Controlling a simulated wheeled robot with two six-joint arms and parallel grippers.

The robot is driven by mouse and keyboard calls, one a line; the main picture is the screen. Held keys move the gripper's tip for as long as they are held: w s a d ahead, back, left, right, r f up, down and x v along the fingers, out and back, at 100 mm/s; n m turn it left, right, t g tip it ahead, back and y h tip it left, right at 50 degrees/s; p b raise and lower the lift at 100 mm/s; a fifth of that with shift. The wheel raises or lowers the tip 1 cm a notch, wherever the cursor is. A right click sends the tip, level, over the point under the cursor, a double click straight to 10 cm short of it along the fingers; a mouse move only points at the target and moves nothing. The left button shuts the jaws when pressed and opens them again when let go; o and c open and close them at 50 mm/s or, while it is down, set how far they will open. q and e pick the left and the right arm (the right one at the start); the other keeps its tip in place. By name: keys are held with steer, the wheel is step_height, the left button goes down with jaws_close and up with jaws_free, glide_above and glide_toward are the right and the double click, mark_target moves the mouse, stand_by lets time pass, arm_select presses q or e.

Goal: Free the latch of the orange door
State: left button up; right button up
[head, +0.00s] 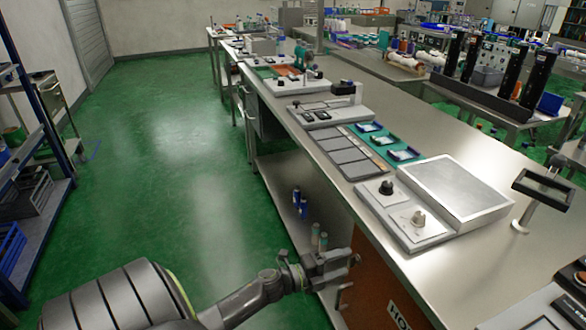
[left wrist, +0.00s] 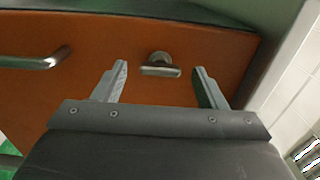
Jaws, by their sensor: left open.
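The orange door (head: 372,285) is at the front of the workbench, beneath its steel top, and fills much of the left wrist view (left wrist: 90,88). In that view a small metal latch knob (left wrist: 160,68) with a flat crosspiece sits near the door's upper edge. A metal bar handle (left wrist: 30,62) is to its left. My left gripper (head: 346,272) is open in front of the door. In the left wrist view its fingers (left wrist: 161,80) stand on either side of the latch, with visible gaps on both sides. In the head view the gripper hides the latch. My right gripper is not in view.
The steel bench top (head: 300,148) overhangs the door. A white device with two knobs (head: 420,215) stands above it. Small bottles (head: 318,238) stand on the lower shelf beside my left gripper. The green floor (head: 180,180) to the left is clear.

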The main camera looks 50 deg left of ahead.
arm_select(q)
steer(key=b+v, duration=0.1)
steer(key=v, duration=1.4)
steer(key=shift+s, duration=0.35)
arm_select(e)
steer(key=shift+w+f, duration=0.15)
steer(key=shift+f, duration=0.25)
arm_select(q)
steer(key=shift+a, duration=0.1)
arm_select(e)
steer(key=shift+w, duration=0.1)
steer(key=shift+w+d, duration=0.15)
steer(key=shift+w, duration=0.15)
